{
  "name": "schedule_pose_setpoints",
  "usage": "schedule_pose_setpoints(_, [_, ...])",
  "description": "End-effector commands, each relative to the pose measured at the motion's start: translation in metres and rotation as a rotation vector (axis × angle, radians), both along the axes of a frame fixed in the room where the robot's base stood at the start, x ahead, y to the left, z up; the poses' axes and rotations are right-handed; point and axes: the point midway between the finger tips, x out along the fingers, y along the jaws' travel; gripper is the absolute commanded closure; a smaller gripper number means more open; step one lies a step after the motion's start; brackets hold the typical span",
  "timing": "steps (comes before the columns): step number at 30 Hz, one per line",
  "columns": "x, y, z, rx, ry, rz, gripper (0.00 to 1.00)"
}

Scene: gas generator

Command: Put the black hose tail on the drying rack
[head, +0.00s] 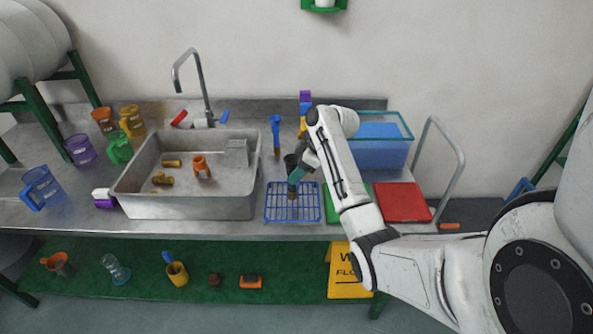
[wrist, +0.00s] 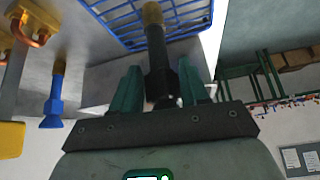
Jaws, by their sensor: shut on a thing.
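My gripper (head: 295,181) is over the blue wire drying rack (head: 308,217) on the counter, right of the sink. In the wrist view, its teal fingers (wrist: 158,88) are shut on the black hose tail (wrist: 158,62), a dark tube with a brass end (wrist: 152,14). The brass end points away from the gripper and overlaps the blue wires of the rack (wrist: 118,22). In the head view it points down at the rack (head: 292,195). I cannot tell whether the end touches the wires.
The steel sink (head: 135,203) with brass fittings lies left of the rack. Green (head: 335,212) and red (head: 403,203) boards lie to its right, before a blue-filled glass tank (head: 378,152). A blue tool (head: 276,132) and a dark cup-like thing (head: 291,161) stand behind the rack.

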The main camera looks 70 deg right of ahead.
Motion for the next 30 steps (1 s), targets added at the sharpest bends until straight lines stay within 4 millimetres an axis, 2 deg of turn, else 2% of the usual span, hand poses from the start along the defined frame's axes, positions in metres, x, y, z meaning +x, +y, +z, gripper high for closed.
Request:
schedule_pose_setpoints(1, [0.000,0.000,-0.002,0.000,0.000,0.000,0.94])
schedule_pose_setpoints(2, [0.000,0.000,-0.002,0.001,0.000,0.001,0.54])
schedule_pose_setpoints(9, [0.000,0.000,-0.002,0.001,0.000,0.001,0.31])
schedule_pose_setpoints(20, [-0.002,-0.001,0.004,-0.001,-0.001,-0.001,0.30])
schedule_pose_setpoints(23, [-0.008,-0.003,0.015,-0.002,-0.003,-0.002,0.30])
schedule_pose_setpoints(30, [-0.034,-0.010,0.056,-0.003,-0.003,-0.001,0.30])
